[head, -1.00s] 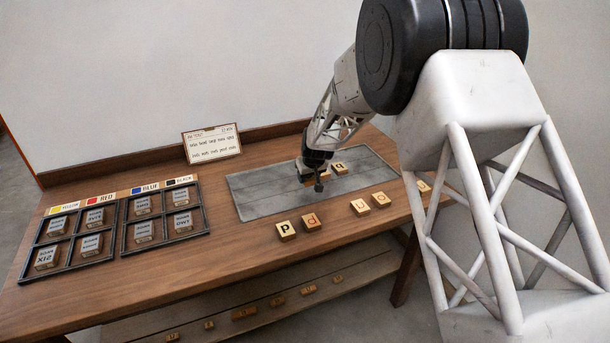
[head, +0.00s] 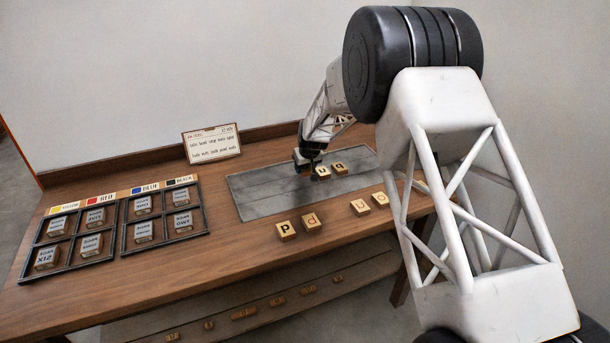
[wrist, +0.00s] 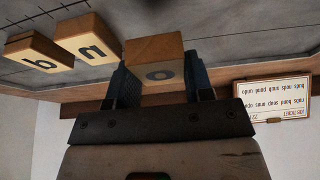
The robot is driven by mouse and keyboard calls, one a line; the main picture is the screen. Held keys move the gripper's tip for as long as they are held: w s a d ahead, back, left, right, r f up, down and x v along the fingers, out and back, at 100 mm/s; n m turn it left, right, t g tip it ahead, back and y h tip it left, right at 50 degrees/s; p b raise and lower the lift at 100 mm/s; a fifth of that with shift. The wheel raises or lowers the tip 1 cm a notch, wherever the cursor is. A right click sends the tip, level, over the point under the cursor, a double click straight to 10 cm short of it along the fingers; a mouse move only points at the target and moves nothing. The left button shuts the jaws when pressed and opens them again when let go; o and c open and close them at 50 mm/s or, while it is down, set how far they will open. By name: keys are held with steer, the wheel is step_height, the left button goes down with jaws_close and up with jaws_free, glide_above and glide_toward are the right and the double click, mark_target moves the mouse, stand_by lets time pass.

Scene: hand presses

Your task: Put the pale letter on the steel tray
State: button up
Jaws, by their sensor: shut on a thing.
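My gripper (head: 307,166) is over the grey steel tray (head: 262,199), near its back edge. In the wrist view my gripper (wrist: 160,80) is shut on a wooden letter block (wrist: 152,48), whose shaded face carries a round letter like an "o". In the head view this block is mostly hidden by the fingers. Beside it on the tray are a block marked "n" (wrist: 88,47) and a block like "q" or "b" (wrist: 38,58); in the head view they are just right of my gripper. I cannot tell which letter is the pale one.
In front of the tray stand a "p" block (head: 286,231), a "d" block (head: 311,223) and two more (head: 360,208). A divided dark rack (head: 100,260) with labelled blocks is at left. A word card (head: 212,143) stands behind. The left part of the tray is bare.

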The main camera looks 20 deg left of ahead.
mark_target(305, 174)
steer(key=shift+f, duration=1.75)
steer(key=shift+f, duration=0.1)
steer(key=o, duration=0.9)
steer(key=shift+v, duration=6.1)
